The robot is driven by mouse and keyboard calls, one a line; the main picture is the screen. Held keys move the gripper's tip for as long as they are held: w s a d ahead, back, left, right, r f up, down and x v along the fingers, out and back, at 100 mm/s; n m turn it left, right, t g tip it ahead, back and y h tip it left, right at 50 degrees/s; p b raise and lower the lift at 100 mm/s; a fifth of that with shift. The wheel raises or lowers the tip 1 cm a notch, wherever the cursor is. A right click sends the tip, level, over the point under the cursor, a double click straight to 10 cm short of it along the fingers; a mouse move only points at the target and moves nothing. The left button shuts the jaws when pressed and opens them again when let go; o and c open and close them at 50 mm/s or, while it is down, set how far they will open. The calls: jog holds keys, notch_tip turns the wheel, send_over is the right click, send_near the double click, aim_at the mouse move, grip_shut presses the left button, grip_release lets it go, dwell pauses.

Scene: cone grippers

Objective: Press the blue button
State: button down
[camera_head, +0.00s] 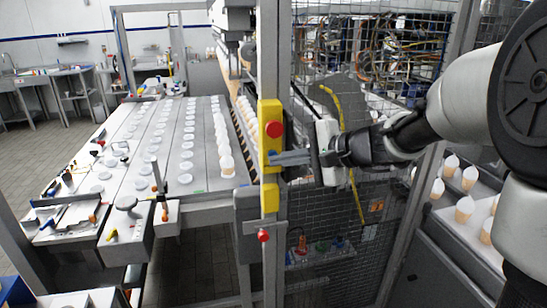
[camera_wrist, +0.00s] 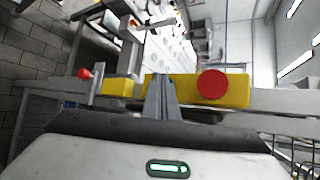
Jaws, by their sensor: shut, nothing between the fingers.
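A yellow control box (camera_head: 271,108) with a red button (camera_head: 274,130) is fixed to the grey upright post. My gripper (camera_head: 278,158) reaches in from the right, fingers together and empty, with its tips at the lower part of the box. A small bluish patch shows at the tips, but I cannot tell whether it is the blue button. In the wrist view, my gripper (camera_wrist: 160,80) covers the yellow box (camera_wrist: 236,92) just left of the red button (camera_wrist: 211,84). No blue button shows clearly there; the fingers may hide it. Contact cannot be judged.
A second yellow piece (camera_head: 270,198) and a lower red knob (camera_head: 263,236) are on the same post. A wire mesh fence (camera_head: 330,215) stands right of it. A conveyor table (camera_head: 150,150) with several white cups is behind at left.

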jog(key=shift+w, duration=0.15)
dwell(0.5)
jog(key=shift+s+d+b, duration=0.2)
jog(key=shift+s+b, duration=0.25)
jog(key=shift+s, duration=0.4)
jog(key=shift+s+d+b, duration=0.25)
jog(key=shift+s, duration=0.55)
jog(key=shift+s+d+b, duration=0.2)
jog(key=shift+s+b, duration=0.1)
jog(key=shift+s, duration=0.5)
jog(key=shift+s+d+b, duration=0.25)
jog(key=shift+s, duration=0.55)
